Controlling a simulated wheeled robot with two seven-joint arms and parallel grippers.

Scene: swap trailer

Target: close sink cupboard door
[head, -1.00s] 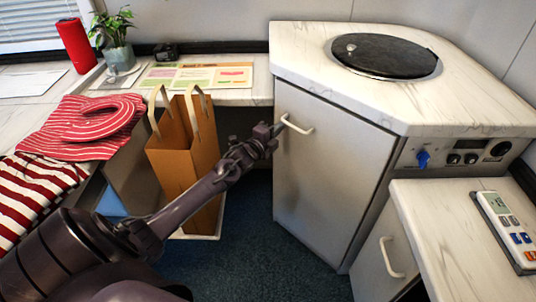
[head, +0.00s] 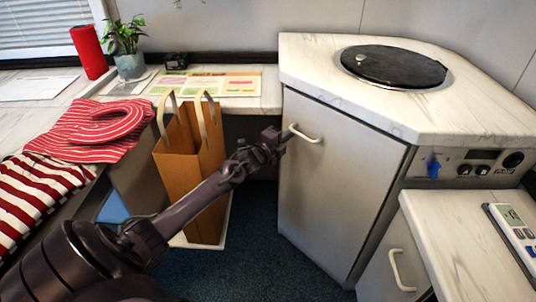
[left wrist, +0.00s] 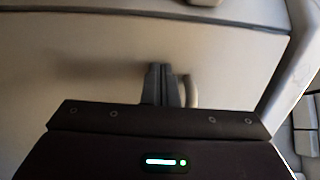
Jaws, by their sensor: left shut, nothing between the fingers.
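The sink cupboard door (head: 338,190) is a pale grey panel under the marbled counter with the round black sink lid (head: 395,65). It looks flush or nearly flush with the cupboard front; any small gap is hard to tell. Its white handle (head: 306,134) is near the door's upper left corner. My left gripper (head: 289,133) is shut and empty, its fingertips beside the handle at the door's left edge. In the left wrist view the closed fingers (left wrist: 161,86) lie in front of the door panel, just left of the handle (left wrist: 190,90). My right gripper is not in view.
Striped cloths (head: 90,135) lie on the left counter. A lower cupboard with a handle (head: 400,271) and a counter with a remote-like device (head: 515,235) are at right. Blue floor (head: 250,255) is clear in front.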

